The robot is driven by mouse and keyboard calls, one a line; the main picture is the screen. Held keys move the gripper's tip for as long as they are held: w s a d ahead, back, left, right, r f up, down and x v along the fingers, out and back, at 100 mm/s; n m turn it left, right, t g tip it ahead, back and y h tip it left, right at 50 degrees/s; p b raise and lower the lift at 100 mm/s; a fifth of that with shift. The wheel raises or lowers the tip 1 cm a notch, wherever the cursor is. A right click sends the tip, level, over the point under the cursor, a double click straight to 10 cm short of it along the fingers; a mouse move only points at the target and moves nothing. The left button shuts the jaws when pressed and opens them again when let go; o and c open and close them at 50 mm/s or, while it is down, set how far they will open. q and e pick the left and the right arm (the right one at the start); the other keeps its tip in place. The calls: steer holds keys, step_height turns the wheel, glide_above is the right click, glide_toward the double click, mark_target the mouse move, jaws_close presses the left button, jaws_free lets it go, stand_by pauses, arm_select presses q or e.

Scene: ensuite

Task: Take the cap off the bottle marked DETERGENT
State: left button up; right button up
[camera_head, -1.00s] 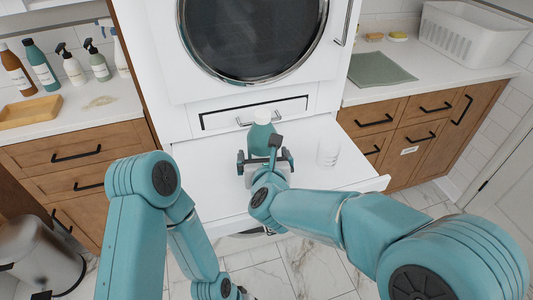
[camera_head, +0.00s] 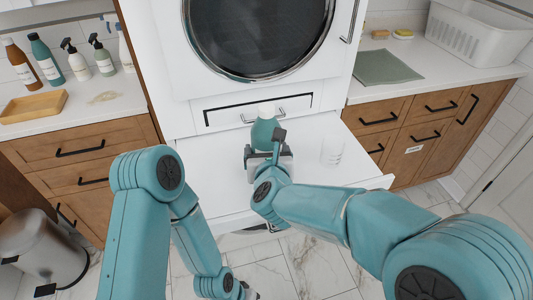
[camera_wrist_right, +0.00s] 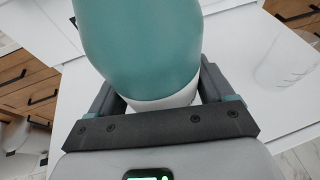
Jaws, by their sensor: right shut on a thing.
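A teal bottle (camera_head: 264,134) with a white cap (camera_head: 267,109) stands upright on the white pull-out shelf (camera_head: 215,185) under the round-doored machine. My right gripper (camera_head: 268,158) is shut on the bottle low on its body, with one finger on each side. In the right wrist view the teal body (camera_wrist_right: 140,45) and its white lower part (camera_wrist_right: 165,101) show between the fingers; the cap is out of that view. I can read no label on it. My left arm hangs down at the lower left, and its fingers are not visible.
A clear cup (camera_head: 332,151) stands on the shelf right of the bottle. Several bottles (camera_head: 47,60) and a wooden tray (camera_head: 33,106) are on the left counter. A green mat (camera_head: 386,67) and white basket (camera_head: 478,32) are on the right counter.

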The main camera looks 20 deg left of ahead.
step_height(320, 180, up, 19)
steer(key=p, duration=0.6)
glide_above(267, 107)
steer(key=shift+r, duration=0.2)
